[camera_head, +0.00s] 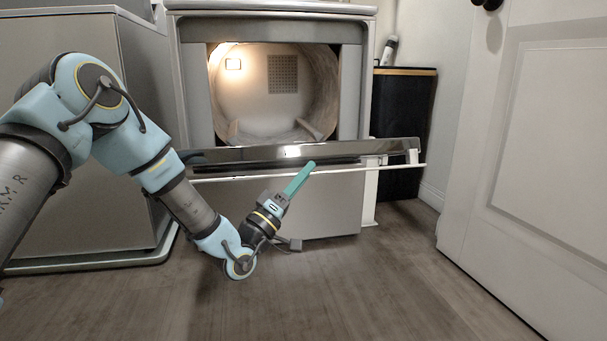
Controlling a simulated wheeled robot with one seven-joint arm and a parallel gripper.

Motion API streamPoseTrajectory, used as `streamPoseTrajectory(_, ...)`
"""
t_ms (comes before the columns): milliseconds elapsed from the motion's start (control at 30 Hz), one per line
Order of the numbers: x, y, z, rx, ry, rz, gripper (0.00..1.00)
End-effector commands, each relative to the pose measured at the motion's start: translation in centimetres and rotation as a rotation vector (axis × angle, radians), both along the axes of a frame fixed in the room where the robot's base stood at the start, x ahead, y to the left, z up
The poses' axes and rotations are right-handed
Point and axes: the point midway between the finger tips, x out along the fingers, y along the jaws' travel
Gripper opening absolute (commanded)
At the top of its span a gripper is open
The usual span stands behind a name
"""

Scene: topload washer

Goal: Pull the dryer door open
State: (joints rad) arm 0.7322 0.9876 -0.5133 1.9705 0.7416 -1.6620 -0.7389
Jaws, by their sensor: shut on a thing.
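The dryer (271,18) stands in the middle of the view with its square opening uncovered and its lit drum (255,100) showing. The dryer door (370,152) is folded down in front of the opening and seen almost edge-on, close to level. My gripper (310,168) reaches up from below, its teal fingers at the door's near white edge (385,168), right of the middle. It is shut on the door edge. The exact contact is too small to make out.
A grey appliance (75,130) stands at the left, behind my arm. A dark bin (403,125) stands right of the dryer by the wall. A white panelled door (540,150) fills the right side. The wood floor (370,285) in front is clear.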

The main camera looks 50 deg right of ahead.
Motion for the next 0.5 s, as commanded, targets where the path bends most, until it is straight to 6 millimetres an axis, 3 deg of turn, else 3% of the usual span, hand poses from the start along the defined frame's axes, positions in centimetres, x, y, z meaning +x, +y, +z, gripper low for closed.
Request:
streamPoseTrajectory(133, 0.37, -0.13, -0.14, 0.005, 0.001, 0.008, 0.0)
streamPoseTrajectory(167, 0.39, -0.14, -0.14, 0.005, 0.001, 0.008, 0.35)
streamPoseTrajectory(400, 0.27, -0.09, -0.08, 0.004, 0.0, 0.006, 0.62)
streamPoseTrajectory(500, 0.22, -0.07, -0.05, 0.003, 0.0, 0.005, 0.62)
